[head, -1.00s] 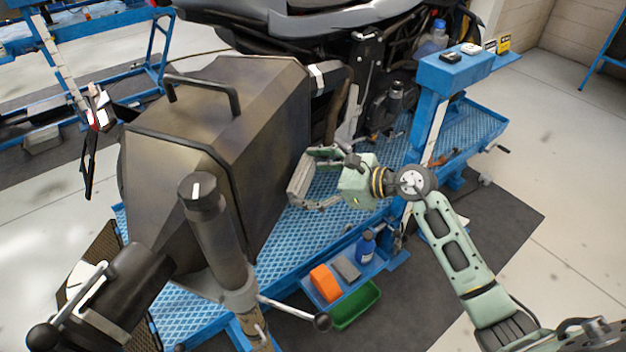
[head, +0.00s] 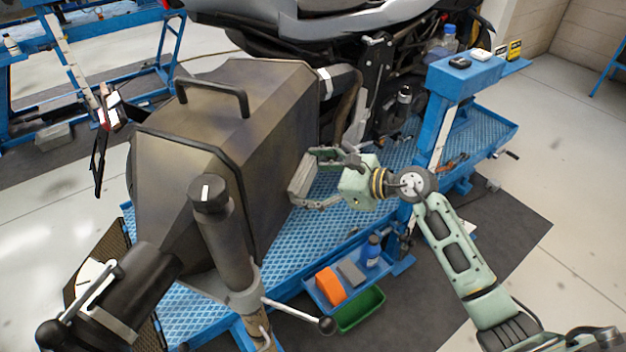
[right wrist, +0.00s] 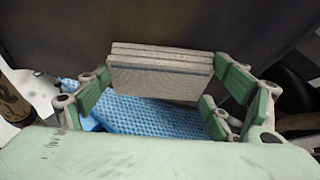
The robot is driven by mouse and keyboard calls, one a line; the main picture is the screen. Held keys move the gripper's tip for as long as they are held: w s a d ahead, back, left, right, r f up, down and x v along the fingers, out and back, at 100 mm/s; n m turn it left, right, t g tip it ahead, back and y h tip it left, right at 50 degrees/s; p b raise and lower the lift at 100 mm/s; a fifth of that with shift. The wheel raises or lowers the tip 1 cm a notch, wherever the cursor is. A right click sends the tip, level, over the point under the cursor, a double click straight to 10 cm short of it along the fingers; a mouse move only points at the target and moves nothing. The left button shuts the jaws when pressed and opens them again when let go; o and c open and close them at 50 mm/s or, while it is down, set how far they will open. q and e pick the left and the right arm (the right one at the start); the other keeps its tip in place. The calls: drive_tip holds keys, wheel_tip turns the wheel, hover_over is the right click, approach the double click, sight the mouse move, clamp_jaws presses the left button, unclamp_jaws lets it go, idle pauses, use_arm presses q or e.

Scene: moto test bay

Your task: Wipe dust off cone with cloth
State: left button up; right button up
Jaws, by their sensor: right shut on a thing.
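The cone (head: 170,205) is a large dark, faceted hood with a handle on top, standing at the left centre of the head view. Brownish, dusty patches show on its top and right faces. My right gripper (head: 312,177) is shut on a grey folded cloth (head: 301,182) at the cone's right side. In the right wrist view, the layered cloth (right wrist: 160,75) sits between the green finger pads, with the dark cone face (right wrist: 160,25) right behind it. It is at or very close to that face; I cannot tell whether it touches. My left gripper is not in view.
A blue lift platform (head: 275,255) lies under the cone. A motorcycle (head: 340,25) stands behind. A dark post with a lever (head: 225,245) stands in front. A side tray (head: 318,292) holds an orange block, a grey block and a blue bottle. A green bin (head: 360,312) is beside it.

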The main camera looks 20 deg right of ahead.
sight(304, 169)
drive_tip(key=shift+d+r+p, duration=0.1)
drive_tip(key=shift+r+p, duration=0.95)
drive_tip(key=shift+r, duration=0.75)
drive_tip(key=shift+f, duration=0.1)
wheel_tip(304, 169, down, 4)
drive_tip(key=b, duration=0.4)
drive_tip(key=shift+a, duration=0.2)
drive_tip(key=shift+s+d+f, duration=0.1)
drive_tip(key=shift+s+d, duration=0.3)
drive_tip(key=shift+d, duration=0.2)
drive_tip(key=shift+s+d+b, duration=0.4)
drive_tip(key=shift+s+d, duration=0.3)
drive_tip(key=shift+d, duration=0.2)
drive_tip(key=shift+s+d+b, duration=0.4)
drive_tip(key=shift+s+d, duration=0.25)
drive_tip(key=shift+d, duration=0.2)
